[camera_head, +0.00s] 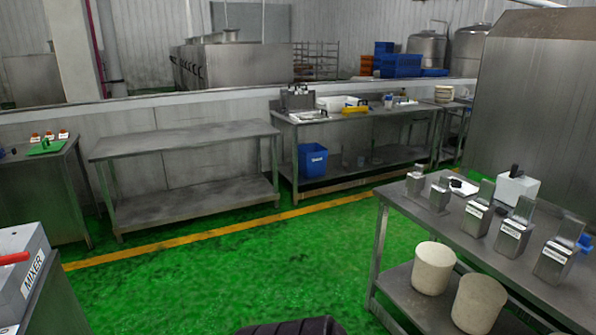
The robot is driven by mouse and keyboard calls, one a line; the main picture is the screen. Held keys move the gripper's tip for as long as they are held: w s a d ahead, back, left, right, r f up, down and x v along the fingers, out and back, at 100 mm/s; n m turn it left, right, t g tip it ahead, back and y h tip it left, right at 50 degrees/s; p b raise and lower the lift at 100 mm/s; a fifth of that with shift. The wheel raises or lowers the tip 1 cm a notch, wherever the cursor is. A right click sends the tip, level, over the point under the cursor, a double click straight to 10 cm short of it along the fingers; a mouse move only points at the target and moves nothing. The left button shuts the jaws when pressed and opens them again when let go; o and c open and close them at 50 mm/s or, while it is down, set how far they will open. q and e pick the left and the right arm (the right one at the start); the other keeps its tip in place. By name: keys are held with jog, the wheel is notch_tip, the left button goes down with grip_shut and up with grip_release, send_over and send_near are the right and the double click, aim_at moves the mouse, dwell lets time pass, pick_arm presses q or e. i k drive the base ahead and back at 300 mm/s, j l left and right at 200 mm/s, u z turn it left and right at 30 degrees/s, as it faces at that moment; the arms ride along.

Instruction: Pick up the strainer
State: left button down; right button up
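I cannot make out a strainer for certain in the head view. Small items stand on the back steel table (375,120), too small to tell apart: a white basin, a yellow object (355,109) and some metal containers (297,99). Neither of my grippers shows in this view.
An empty two-level steel table (185,140) stands left of the back table. A blue bin (313,160) sits on the back table's lower shelf. At right, a steel table (455,222) holds several metal containers, with pale buckets (433,269) below. The green floor (250,265) between is clear.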

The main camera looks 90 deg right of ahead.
aim_at(415, 181)
jog(key=z, duration=3.55)
jog(key=u, duration=4.45)
jog(key=z, duration=4.45)
